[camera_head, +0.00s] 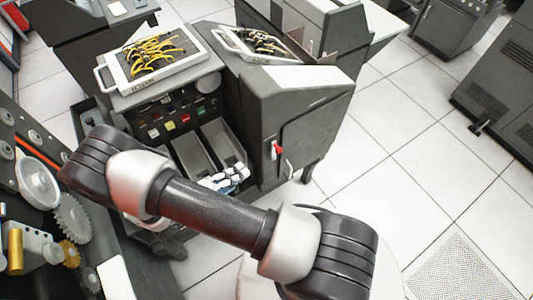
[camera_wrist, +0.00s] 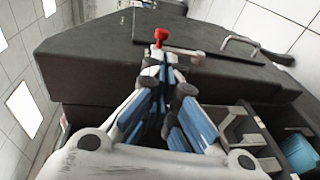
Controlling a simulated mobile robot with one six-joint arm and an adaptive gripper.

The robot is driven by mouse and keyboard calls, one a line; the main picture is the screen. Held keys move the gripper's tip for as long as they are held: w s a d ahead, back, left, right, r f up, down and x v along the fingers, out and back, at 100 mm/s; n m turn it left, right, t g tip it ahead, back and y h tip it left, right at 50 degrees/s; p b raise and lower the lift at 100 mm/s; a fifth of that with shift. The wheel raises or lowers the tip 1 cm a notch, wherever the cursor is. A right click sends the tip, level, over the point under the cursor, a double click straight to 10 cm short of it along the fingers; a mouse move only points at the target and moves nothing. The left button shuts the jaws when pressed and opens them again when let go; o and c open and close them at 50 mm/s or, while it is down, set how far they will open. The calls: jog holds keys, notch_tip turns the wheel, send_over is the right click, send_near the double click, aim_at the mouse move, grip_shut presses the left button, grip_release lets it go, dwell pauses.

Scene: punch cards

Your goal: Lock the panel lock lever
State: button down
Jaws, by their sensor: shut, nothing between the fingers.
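The lock lever, with a red end (camera_head: 277,149), is on the side panel of the dark grey cabinet. In the wrist view its red knob (camera_wrist: 160,37) stands just beyond my fingertips, near the panel's edge. My gripper (camera_head: 243,171), white and blue, is beside the cabinet's front corner, left of the lever in the head view. In the wrist view my gripper (camera_wrist: 162,68) points at the lever with its fingers together and empty. The fingertips overlap the lever's lower part, so I cannot tell whether they touch it.
A metal handle (camera_wrist: 258,46) is on the same panel, right of the lever. Trays of yellow cables (camera_head: 113,75) top the cabinet.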

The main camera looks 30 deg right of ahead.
aim_at(276, 148)
jog(key=b+x, duration=0.1)
jog(key=x, duration=1)
jog(key=shift+w+d, duration=0.1)
jog(key=shift+d, duration=0.2)
